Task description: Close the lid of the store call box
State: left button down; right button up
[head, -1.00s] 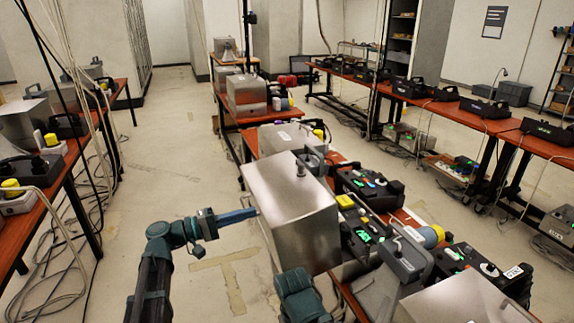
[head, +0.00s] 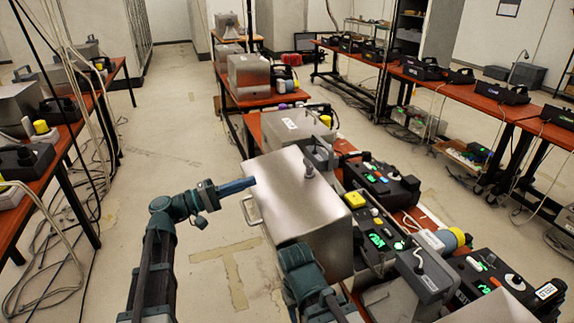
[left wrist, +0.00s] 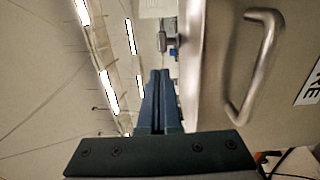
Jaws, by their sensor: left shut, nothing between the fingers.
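A brushed-metal box (head: 298,190) with a knob on top stands on the near end of the red table; I take it for the store call box. A bar handle (head: 251,209) is on its left side. Whether its lid is open I cannot tell. My left gripper (head: 252,182) is shut and empty, its tip close to the box's left edge above the handle. In the left wrist view the shut fingers (left wrist: 155,100) point along a panel (left wrist: 222,60) with a handle (left wrist: 255,65) and a label partly reading "RE". My right arm is in front of the box; its fingertips are not visible.
Black consoles with lit buttons (head: 375,180) and a yellow-capped device (head: 445,240) crowd the table right of the box. Another metal box (head: 295,122) stands behind it. The floor (head: 190,120) on the left is open. Cables hang by the left tables.

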aim_at(304, 162)
pick_arm(q)
jog(key=p+x, duration=0.2)
jog(key=x, duration=1.2)
pick_arm(e)
notch_tip(304, 162, up, 2)
jog(key=shift+r, duration=0.2)
jog(key=shift+r, duration=0.1)
